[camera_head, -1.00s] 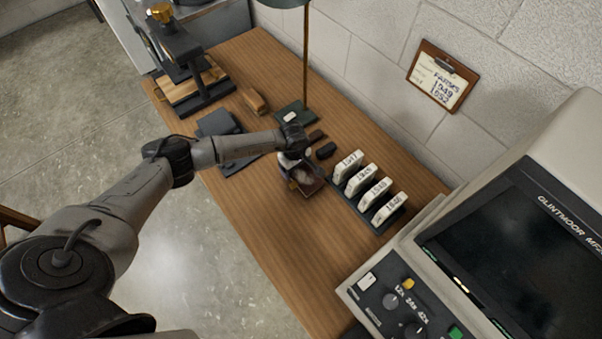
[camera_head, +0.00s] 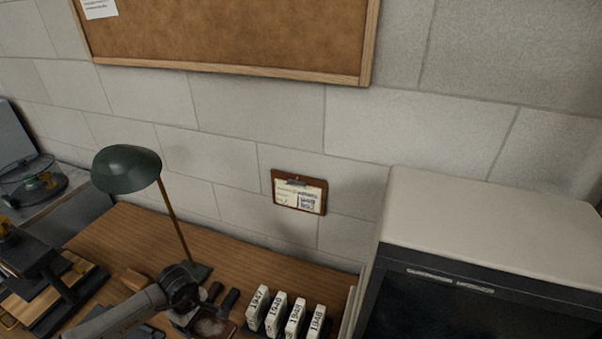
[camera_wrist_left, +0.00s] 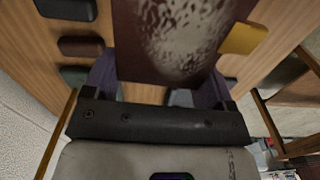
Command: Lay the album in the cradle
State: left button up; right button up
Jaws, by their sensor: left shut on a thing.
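The album (camera_head: 214,329), a dark red-brown cover with a worn pale grey patch, shows at the bottom edge of the head view. In the left wrist view the album (camera_wrist_left: 183,40) fills the top middle, between the two fingers. My left gripper (camera_wrist_left: 160,78) is shut on it. In the head view the left gripper (camera_head: 195,318) is over the wooden desk, left of the numbered boxes, and partly cut off. A dark grey flat piece (camera_head: 148,332), possibly the cradle, shows partly behind my left arm. My right gripper is not in view.
Numbered white boxes (camera_head: 277,312) stand right of the album. A green lamp (camera_head: 128,168) rises behind it. A large reader machine (camera_head: 490,215) stands at the right, a dark press (camera_head: 45,275) at the left.

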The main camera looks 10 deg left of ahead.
pick_arm(q)
jog(key=shift+s+a+m, duration=0.15)
jog(key=shift+s+m, duration=0.1)
jog(key=shift+m, duration=0.35)
jog(key=s+d+m, duration=0.1)
jog(key=s+m, duration=0.1)
jog(key=s+d+r+m, duration=0.1)
jog(key=m, duration=0.1)
jog(key=s+d+r+m, duration=0.1)
jog(key=s+m, duration=0.1)
jog(key=m, duration=0.1)
jog(key=shift+s+d, duration=0.35)
jog(key=d+r+m, duration=0.6)
jog(key=d+r, duration=0.4)
jog(key=r, duration=0.4)
jog(key=w+d+r+m, duration=0.1)
jog(key=w+d+r, duration=0.15)
jog(key=r, duration=0.65)
jog(key=s+r+p, duration=0.4)
jog(key=r+p, duration=0.9)
jog(key=p, duration=0.2)
jog(key=s+r+p, duration=0.4)
jog(key=r+p, duration=1)
jog(key=p, duration=0.1)
jog(key=shift+a+r+p, duration=0.25)
jog(key=shift+a+p, duration=0.1)
jog(key=shift+a, duration=0.1)
jog(key=shift+s+a, duration=0.1)
jog(key=shift+a, duration=0.05)
